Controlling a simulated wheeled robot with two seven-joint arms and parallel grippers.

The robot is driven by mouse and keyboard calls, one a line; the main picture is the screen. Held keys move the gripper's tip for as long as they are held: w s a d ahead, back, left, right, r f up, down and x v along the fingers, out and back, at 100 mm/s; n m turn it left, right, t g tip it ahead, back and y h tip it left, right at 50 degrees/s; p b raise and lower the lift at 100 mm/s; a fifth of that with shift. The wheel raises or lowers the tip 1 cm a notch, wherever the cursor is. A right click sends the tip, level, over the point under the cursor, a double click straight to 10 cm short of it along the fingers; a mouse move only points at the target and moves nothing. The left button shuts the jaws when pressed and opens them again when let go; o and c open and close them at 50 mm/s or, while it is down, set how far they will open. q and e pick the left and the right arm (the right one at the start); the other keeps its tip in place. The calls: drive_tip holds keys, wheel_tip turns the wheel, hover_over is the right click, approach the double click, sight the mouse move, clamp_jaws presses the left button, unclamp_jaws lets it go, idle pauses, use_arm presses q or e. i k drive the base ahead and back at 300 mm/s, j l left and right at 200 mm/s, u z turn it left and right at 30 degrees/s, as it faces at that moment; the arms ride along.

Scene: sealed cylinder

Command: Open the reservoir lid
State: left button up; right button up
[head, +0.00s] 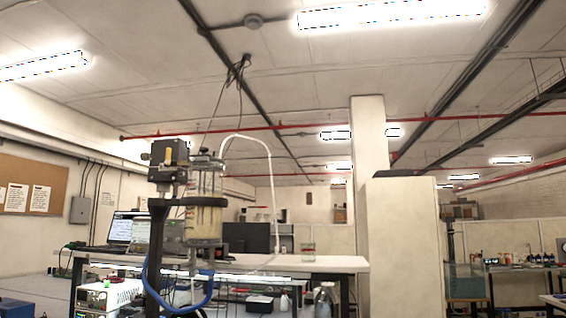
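A clear upright cylinder, likely the reservoir (205,222), stands left of centre in the head view on a dark stand (154,250). Its lower part looks pale yellowish. A dark cap, likely the lid (206,162), sits on top and appears closed; its fastening is too small to make out. A white hose (270,170) arches from near the top and runs down on the right. A blue hose (200,305) loops below the cylinder. Neither of my grippers shows in the head view.
A grey and black device (168,160) is mounted left of the cylinder's top. Behind stands a white bench (320,264) with a laptop (120,231) and a small jar (308,250). A large pale cabinet (405,250) stands to the right.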

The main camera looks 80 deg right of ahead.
sight(203, 150)
drive_tip(key=i+l+z, duration=0.1)
drive_tip(key=l+z, duration=0.4)
drive_tip(key=i+l+z, duration=0.15)
drive_tip(key=l+z, duration=0.2)
drive_tip(key=z, duration=0.15)
drive_tip(key=i+l+z, duration=0.25)
drive_tip(key=z, duration=0.25)
